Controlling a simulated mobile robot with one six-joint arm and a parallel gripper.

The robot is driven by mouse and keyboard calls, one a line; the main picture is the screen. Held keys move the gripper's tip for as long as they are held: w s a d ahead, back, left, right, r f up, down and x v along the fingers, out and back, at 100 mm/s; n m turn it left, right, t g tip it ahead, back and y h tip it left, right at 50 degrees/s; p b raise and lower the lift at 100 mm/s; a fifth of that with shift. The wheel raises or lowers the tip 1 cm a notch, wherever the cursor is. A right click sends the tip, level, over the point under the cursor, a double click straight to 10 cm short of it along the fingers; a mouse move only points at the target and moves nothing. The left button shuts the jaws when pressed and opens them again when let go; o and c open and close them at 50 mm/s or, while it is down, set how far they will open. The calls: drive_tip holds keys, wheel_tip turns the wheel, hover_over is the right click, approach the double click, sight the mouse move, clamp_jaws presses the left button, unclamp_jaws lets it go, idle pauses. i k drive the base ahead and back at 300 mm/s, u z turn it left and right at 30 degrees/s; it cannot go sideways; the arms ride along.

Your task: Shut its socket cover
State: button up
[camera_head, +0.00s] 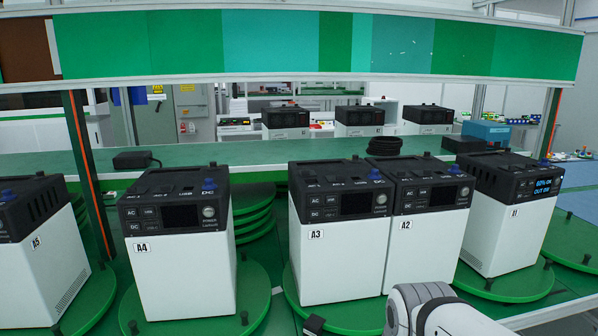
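White power units with black tops stand in a row: A5 (48,262), A4 (182,280), A3 (338,258), A2 (428,236) and A1 (503,238). Their dark front panels carry AC and DC labels and a screen. A1's screen (544,189) is lit with blue text; the screens of A4, A3 and A2 are dark. Blue knobs show on several tops. The socket covers are too small to tell open from shut. My white arm link (440,312) is at the bottom, in front of A2. My gripper's fingers are not visible.
The units stand on green turntables (258,285) with small pegs at the rims. A3 and A2 are close together; a wider gap separates A4 and A3. Behind is a green bench (225,154) with a black box (133,159) and coiled cable (384,146). An overhead beam (300,79) crosses above.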

sight(308, 173)
drive_tip(key=k, duration=1.1)
drive_tip(key=z, duration=0.1)
drive_tip(key=i, duration=1.8)
drive_tip(key=u, duration=0.95)
